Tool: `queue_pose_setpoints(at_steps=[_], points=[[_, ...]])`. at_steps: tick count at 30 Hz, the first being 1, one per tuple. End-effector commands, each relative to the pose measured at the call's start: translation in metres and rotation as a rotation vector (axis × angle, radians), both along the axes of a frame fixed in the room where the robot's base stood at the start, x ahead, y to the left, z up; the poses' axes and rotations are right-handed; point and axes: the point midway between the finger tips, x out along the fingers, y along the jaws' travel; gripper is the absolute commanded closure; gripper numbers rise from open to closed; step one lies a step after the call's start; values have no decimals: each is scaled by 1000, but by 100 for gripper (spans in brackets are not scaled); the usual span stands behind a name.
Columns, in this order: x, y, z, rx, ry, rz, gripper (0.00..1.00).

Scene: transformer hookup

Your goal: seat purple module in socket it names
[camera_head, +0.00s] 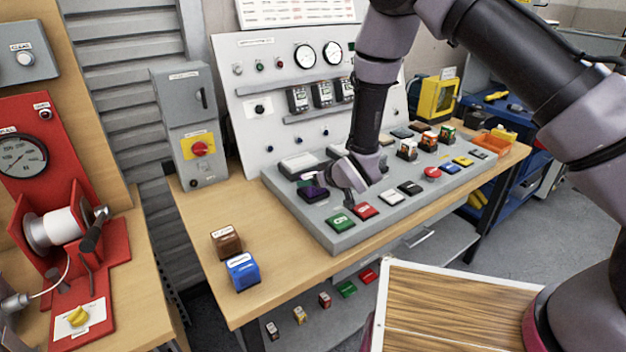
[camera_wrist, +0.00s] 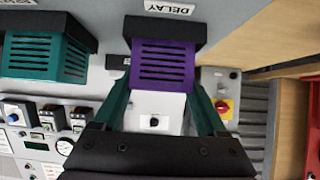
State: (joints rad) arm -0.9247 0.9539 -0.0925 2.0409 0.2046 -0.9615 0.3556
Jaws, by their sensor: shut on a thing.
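The purple module (camera_wrist: 164,62) is slotted, with a black block at its base end, and sits between my gripper's fingers (camera_wrist: 163,88) in the wrist view. My gripper is shut on it. A grey face with a DELAY label (camera_wrist: 170,7) lies right by the black end. Whether the module is fully down in a socket cannot be told. In the head view my gripper (camera_head: 340,185) is low over the left part of the grey console (camera_head: 345,240), beside a dark purple piece (camera_head: 313,191). A teal module (camera_wrist: 45,57) stands beside it in the wrist view.
Green (camera_head: 340,221) and red (camera_head: 364,211) pieces lie close in front of my gripper. A brown block (camera_head: 226,242) and a blue block (camera_head: 242,271) stand on the bench at left. An upright meter panel (camera_head: 285,85) rises behind the console. The bench front-left is mostly clear.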

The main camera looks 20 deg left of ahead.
Motion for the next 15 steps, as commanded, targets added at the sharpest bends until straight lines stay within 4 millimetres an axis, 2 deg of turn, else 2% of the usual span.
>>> queue_pose_setpoints(at_steps=[1,2,3,12,15], points=[[0,0,-1,0,0,0,18],[0,0,-1,0,0,0,6],[0,0,-1,0,0,0,0],[0,0,4,0,-1,1,0],[-7,-9,10,0,0,-1,0]])
